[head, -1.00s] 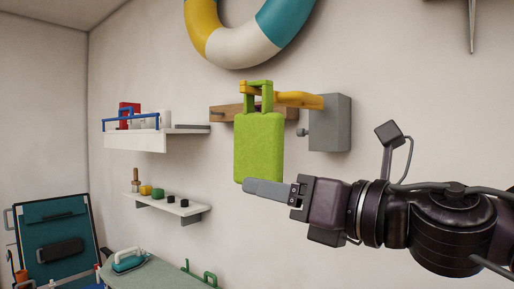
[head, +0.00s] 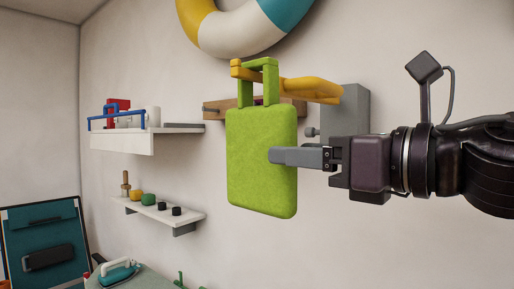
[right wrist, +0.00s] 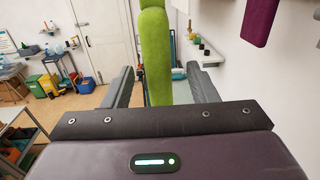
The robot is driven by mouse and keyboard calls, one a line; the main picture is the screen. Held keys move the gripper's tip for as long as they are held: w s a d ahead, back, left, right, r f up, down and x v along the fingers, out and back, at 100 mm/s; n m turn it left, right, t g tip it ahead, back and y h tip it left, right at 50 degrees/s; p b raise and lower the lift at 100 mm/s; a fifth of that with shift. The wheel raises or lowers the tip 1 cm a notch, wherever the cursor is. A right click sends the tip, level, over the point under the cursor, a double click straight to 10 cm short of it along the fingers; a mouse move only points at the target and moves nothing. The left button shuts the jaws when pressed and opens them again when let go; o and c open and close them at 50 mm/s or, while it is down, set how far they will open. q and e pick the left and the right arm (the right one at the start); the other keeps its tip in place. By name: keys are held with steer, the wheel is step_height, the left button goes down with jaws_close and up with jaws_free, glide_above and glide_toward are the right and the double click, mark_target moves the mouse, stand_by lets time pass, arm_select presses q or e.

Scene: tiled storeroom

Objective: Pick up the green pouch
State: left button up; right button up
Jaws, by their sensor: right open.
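The green pouch (head: 262,165) hangs by its handle from a yellow arm (head: 312,88) at the wall, in the head view. My right gripper (head: 274,156) comes in from the right at the pouch's right edge. Its near finger overlaps the pouch's front; the other finger is hidden there. In the right wrist view the pouch (right wrist: 155,55) shows edge-on, in line with the gap between the two open fingers (right wrist: 160,84). Gaps show on both sides, so the jaws are not closed on it. My left gripper is not in view.
A grey wall box (head: 345,115) and a wooden rail (head: 215,108) are behind the pouch. A purple item (right wrist: 262,20) hangs beside it in the wrist view. White shelves (head: 122,144) with small objects are at left. A striped ring (head: 240,35) is above.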

mark_target(264, 150)
steer(key=x, duration=0.1)
steer(key=p+x, duration=0.2)
steer(key=shift+a+r, duration=0.3)
steer(key=p+x, duration=0.2)
steer(key=x, duration=0.1)
steer(key=shift+f, duration=0.15)
steer(key=shift+w+f, duration=0.15)
steer(key=shift+w, duration=0.05)
steer(key=shift+s, duration=0.1)
steer(key=c, duration=0.7)
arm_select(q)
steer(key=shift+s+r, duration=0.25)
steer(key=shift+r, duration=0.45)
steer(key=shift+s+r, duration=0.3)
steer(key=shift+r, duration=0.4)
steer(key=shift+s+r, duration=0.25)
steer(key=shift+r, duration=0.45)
arm_select(e)
steer(key=c, duration=0.4)
